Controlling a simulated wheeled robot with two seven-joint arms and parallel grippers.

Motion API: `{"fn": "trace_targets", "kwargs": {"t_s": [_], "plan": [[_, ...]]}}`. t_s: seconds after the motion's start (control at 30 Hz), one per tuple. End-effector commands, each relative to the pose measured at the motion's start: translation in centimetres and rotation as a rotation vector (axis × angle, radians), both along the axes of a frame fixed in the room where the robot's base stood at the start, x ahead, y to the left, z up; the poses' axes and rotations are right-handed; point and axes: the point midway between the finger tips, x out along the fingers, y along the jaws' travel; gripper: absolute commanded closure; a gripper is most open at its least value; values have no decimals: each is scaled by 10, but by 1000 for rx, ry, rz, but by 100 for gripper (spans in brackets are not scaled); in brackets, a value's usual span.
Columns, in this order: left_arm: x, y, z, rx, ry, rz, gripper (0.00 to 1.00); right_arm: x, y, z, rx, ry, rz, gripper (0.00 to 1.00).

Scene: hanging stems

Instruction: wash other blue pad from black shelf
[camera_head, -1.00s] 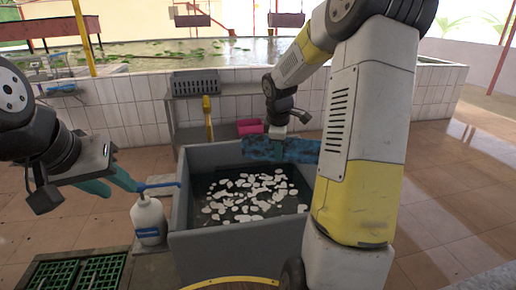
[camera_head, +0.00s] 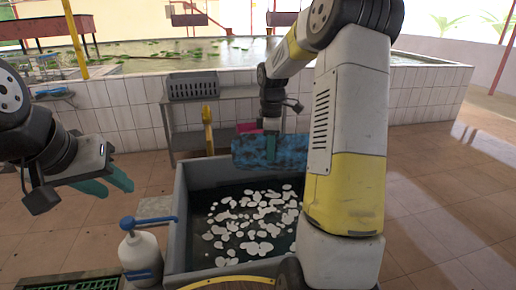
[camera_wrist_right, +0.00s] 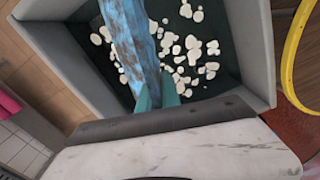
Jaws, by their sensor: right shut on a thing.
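A mottled blue pad (camera_head: 296,152) hangs from my right gripper (camera_head: 271,150), above the far side of a grey tub. In the right wrist view the blue pad (camera_wrist_right: 133,40) is between the teal fingertips of the right gripper (camera_wrist_right: 155,92). The grey tub (camera_head: 178,215) holds dark water with many white floating pieces (camera_head: 255,225). My left gripper (camera_head: 108,180) is empty at the left, its teal fingers a little apart. The grey shelf (camera_head: 180,135) stands behind the tub, partly hidden by the pad and my right arm.
A white pump bottle (camera_head: 140,255) stands left of the tub. A grey crate (camera_head: 193,87) sits on the shelf top, and a pink thing (camera_head: 245,127) shows lower down. A yellow upright object (camera_head: 207,128) stands before the shelf. Tiled floor is clear at right.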

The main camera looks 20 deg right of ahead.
Motion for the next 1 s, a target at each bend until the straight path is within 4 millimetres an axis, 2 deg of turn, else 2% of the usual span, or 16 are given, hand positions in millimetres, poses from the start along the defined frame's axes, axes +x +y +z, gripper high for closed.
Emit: {"fn": "trace_targets", "kwargs": {"t_s": [1.0], "plan": [[0, 0, 0, 0, 0, 0, 64, 0, 0, -99, -1, 0, 0, 100]]}}
